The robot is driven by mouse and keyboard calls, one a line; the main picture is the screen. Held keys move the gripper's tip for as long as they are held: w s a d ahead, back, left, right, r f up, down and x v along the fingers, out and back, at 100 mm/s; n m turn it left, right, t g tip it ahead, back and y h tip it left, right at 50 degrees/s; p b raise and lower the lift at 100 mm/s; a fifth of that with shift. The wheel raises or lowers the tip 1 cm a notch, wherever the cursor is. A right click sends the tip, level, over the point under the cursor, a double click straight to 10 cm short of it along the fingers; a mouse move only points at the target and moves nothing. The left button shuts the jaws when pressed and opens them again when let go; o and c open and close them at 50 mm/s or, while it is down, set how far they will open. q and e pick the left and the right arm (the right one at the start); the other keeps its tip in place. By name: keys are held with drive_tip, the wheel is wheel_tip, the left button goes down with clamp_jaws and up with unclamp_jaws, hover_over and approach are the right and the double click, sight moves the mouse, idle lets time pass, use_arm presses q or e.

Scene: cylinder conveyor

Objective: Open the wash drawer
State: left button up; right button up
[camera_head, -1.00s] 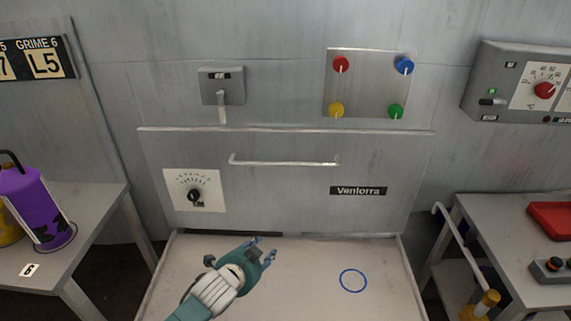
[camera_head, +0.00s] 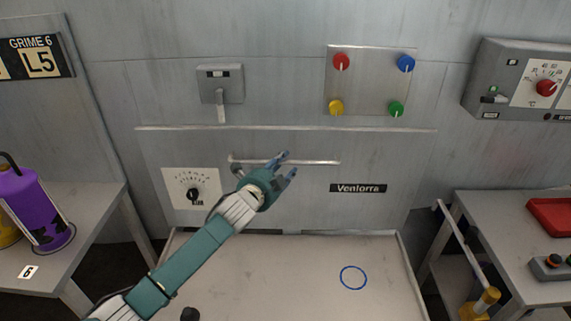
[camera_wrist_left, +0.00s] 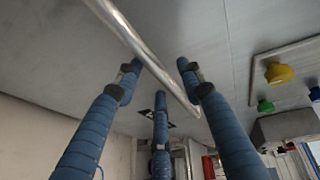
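The drawer front (camera_head: 300,200) is a wide grey panel with a long silver bar handle (camera_head: 315,162), a dial (camera_head: 192,189) and a "Ventorra" label. Its top edge shows no clear gap to the wall. My left gripper (camera_head: 284,167) is at the handle, in front of its middle, and hides part of the bar. In the left wrist view my left gripper (camera_wrist_left: 160,82) has its blue fingers spread apart. The handle (camera_wrist_left: 145,48) runs diagonally between and beyond the fingertips there. I cannot tell whether they touch it. My right gripper is not in view.
A pale, rimmed surface (camera_head: 280,290) with a blue ring mark extends below the panel. A lever box (camera_head: 220,85) and a plate of coloured knobs (camera_head: 368,100) are above. A table with a purple canister (camera_head: 35,205) is left; another table (camera_head: 520,270) is right.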

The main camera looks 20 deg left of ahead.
use_arm(q)
drive_tip(key=shift+x, duration=0.85)
clamp_jaws()
drive_tip(key=shift+s, duration=0.1)
